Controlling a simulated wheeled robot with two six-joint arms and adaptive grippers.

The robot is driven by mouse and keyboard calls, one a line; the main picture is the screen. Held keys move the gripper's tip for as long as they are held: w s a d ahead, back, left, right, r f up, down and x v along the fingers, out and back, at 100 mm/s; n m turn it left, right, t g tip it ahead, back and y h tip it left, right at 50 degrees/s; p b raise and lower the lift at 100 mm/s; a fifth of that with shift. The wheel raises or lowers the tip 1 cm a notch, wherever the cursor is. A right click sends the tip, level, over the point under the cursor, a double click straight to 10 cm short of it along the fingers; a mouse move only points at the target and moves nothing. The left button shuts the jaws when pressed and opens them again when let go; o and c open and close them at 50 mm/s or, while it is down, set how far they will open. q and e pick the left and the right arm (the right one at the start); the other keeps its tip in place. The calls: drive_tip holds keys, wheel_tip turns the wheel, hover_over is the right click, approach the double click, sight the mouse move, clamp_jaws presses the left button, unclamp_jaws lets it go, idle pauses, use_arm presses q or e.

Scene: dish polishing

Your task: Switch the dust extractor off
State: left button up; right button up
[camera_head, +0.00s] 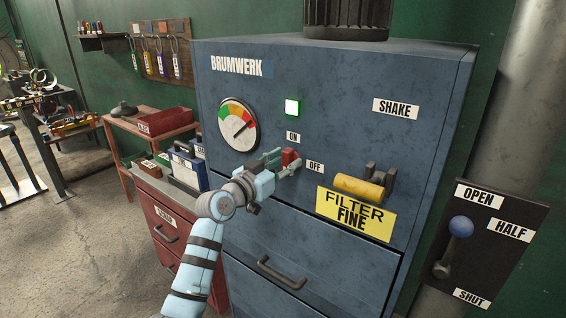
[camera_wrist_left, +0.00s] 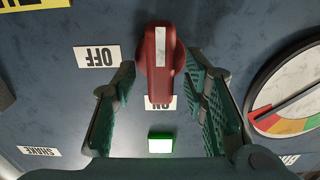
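The dust extractor (camera_head: 330,75) is a blue-grey cabinet marked BRUMWERK. Its red rotary knob (camera_head: 290,157) sits by the ON label (camera_head: 293,137) and the OFF label (camera_head: 315,166). In the left wrist view the knob (camera_wrist_left: 160,65) has a white stripe, and its handle lies toward the partly covered ON label. The green lamp (camera_head: 292,107) is lit. My left gripper (camera_head: 282,163) is at the knob, its fingers open on either side of it. The wrist view shows gaps between fingers and knob. My right gripper is out of view.
A round gauge (camera_head: 238,125) is left of the knob. A yellow filter handle (camera_head: 360,187) is to the right, above the FILTER FINE label. A blue-knobbed lever (camera_head: 460,228) stands far right. A red drawer unit (camera_head: 170,215) stands left of the cabinet.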

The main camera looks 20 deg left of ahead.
use_arm(q)
drive_tip(key=shift+c, duration=0.2)
clamp_jaws()
drive_tip(key=shift+f, duration=0.1)
